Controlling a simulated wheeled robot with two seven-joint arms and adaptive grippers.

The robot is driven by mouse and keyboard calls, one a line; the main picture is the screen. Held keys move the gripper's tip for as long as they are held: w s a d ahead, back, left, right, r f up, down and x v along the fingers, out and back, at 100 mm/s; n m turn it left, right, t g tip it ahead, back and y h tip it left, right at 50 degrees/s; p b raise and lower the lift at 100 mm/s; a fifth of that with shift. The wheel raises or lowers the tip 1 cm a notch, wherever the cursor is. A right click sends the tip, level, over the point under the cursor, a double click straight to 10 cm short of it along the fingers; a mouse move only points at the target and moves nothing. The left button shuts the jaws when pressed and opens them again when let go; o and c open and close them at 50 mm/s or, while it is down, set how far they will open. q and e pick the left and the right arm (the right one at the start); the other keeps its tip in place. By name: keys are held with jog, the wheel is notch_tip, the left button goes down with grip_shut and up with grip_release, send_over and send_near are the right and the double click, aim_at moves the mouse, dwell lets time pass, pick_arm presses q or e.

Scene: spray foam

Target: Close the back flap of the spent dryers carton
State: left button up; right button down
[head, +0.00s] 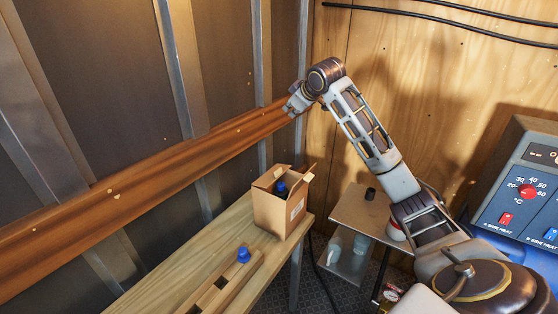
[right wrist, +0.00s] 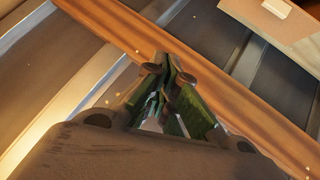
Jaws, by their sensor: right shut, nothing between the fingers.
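The carton (head: 279,211) is a small tan box with a pale label on its side, upright at the far end of the wooden bench. Its top is open, with flaps raised; dark objects with a blue cap (head: 280,187) show inside. A darker flap (head: 309,171) stands up at its far right edge; which flap this is, I cannot tell for sure. My right gripper (head: 291,108) is shut and empty, well above the carton, in front of the wall rail. In the right wrist view its fingers (right wrist: 167,68) are together. My left gripper is not in view.
A wooden rail (head: 150,180) runs along the metal-ribbed wall behind the bench (head: 170,262). A wooden holder with a blue-capped item (head: 243,254) lies nearer on the bench. A small shelf stand (head: 362,212) and a blue heater unit (head: 520,190) stand to the right.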

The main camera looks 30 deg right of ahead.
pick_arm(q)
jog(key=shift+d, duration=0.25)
pick_arm(e)
jog(key=s+a+f+g+y, duration=0.4)
jog(key=s+a+f, duration=0.1)
jog(key=shift+s+a+m, duration=0.25)
jog(key=shift+m, duration=0.05)
jog(key=p, duration=0.3)
send_near(272, 172)
jog(key=shift+w+a+f, duration=0.35)
jog(key=shift+w+a, duration=0.05)
jog(key=shift+a, duration=0.2)
jog(key=shift+w+a+f, duration=0.3)
jog(key=shift+w+a, duration=0.1)
jog(key=shift+a, duration=0.15)
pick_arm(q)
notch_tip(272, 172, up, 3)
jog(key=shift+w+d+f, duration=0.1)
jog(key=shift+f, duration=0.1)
pick_arm(e)
jog(key=shift+f, duration=0.1)
